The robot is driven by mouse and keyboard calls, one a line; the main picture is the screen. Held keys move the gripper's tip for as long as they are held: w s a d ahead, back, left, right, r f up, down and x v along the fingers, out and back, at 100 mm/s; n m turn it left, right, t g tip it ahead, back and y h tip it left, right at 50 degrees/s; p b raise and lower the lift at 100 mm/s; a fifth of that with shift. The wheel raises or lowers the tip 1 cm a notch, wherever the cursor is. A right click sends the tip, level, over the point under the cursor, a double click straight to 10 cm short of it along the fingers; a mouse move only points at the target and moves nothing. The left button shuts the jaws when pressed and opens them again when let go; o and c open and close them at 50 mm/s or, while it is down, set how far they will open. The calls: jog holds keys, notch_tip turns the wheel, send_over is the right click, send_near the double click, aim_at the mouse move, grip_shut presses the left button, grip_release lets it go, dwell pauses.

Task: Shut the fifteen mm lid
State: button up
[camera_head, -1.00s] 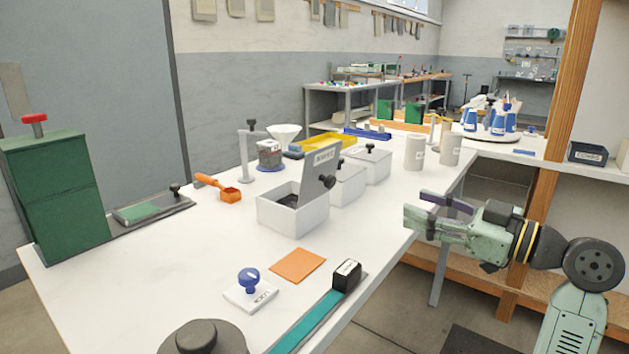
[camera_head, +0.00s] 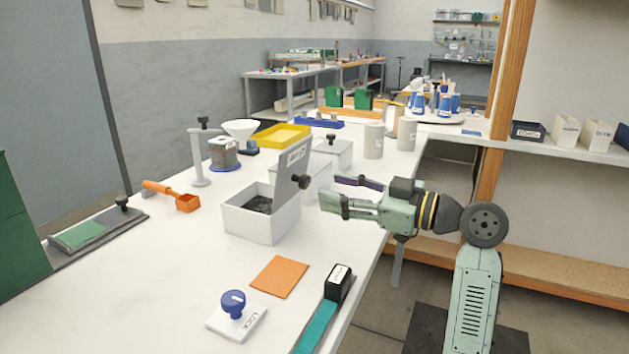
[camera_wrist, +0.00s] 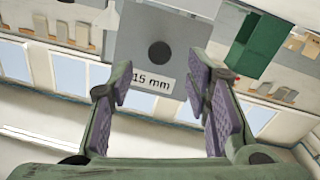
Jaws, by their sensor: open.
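The fifteen mm lid (camera_head: 291,163) stands raised, nearly upright, on the right side of an open white box (camera_head: 262,222) with dark contents. The lid has a black round knob on its face toward my gripper. In the wrist view the grey lid (camera_wrist: 150,90) shows its "15 mm" label and dark knob, seen ahead between the fingers. My gripper (camera_head: 335,195) is open and empty, just right of the lid and apart from it. The open fingers also show in the wrist view (camera_wrist: 163,98).
Two closed white boxes with knobs stand behind, one of them (camera_head: 331,153) clearer. An orange mat (camera_head: 279,277), a blue-knobbed "LOCK" block (camera_head: 236,312) and a black block (camera_head: 338,283) on a teal strip lie in front. Grey cylinders (camera_head: 373,140) stand farther back.

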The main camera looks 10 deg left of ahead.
aim_at(308, 183)
jog(key=p+x, duration=0.1)
jog(key=x, duration=0.4)
jog(key=shift+a, duration=0.15)
jog(key=shift+c, duration=0.5)
grip_shut()
